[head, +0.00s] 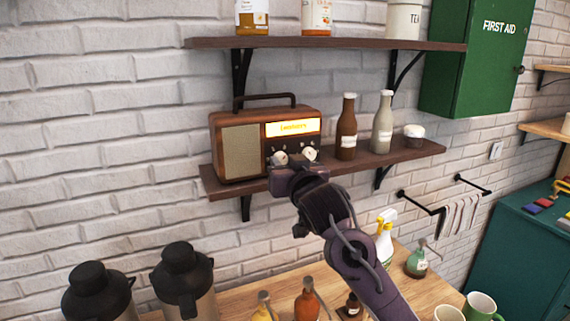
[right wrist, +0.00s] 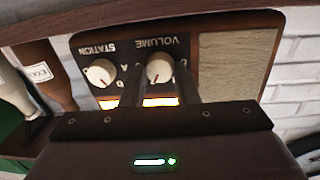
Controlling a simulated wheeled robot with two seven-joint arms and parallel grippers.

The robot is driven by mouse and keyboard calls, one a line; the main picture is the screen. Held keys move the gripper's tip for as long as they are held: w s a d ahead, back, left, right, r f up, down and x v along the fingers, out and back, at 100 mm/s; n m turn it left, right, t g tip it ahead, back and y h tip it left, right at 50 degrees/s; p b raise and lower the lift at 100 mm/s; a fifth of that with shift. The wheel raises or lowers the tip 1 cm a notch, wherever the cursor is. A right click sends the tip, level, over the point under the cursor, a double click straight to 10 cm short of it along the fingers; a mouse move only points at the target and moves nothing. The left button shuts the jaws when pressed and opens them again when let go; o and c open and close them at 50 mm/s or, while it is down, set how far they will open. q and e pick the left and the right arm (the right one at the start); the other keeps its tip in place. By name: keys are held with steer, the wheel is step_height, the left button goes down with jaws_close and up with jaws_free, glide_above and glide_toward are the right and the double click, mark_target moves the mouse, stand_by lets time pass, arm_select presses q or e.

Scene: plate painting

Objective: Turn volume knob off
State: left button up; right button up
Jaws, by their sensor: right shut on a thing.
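The brown wooden radio (head: 240,146) stands on the lower wall shelf with its yellow display lit. Its volume knob (head: 280,158) is the white one nearer the speaker. My right gripper (head: 283,164) is at the radio's front. Its two dark fingers (right wrist: 160,82) are on either side of the volume knob and shut on it. The station knob (right wrist: 100,72) is beside them, untouched. My left gripper is out of view.
A brown bottle (head: 346,130), a pale bottle (head: 382,125) and a small white-topped jar (head: 414,135) stand right of the radio. An upper shelf (head: 340,43) hangs above. Black-lidded flasks (head: 182,280), spray bottles and mugs stand on the counter below.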

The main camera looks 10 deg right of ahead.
steer(key=n+b, duration=0.1)
steer(key=n, duration=0.1)
steer(key=n+b, duration=0.2)
steer(key=n, duration=0.1)
steer(key=shift+f+n, duration=0.25)
steer(key=shift+n, duration=0.05)
steer(key=n+b, duration=0.2)
steer(key=n, duration=0.1)
steer(key=n+b, duration=0.2)
steer(key=n, duration=0.1)
steer(key=shift+n+t+y, duration=0.3)
steer(key=shift+n+y, duration=0.1)
steer(key=n+y+b, duration=0.1)
steer(key=n+b, duration=0.2)
steer(key=n, duration=0.4)
steer(key=shift+d+f+b, duration=0.1)
steer(key=shift+b, duration=0.2)
steer(key=n+b, duration=0.2)
steer(key=n, duration=0.4)
steer(key=shift+y+b, duration=0.3)
steer(key=shift+b, duration=0.05)
steer(key=o, duration=1)
steer(key=shift+c, duration=0.2)
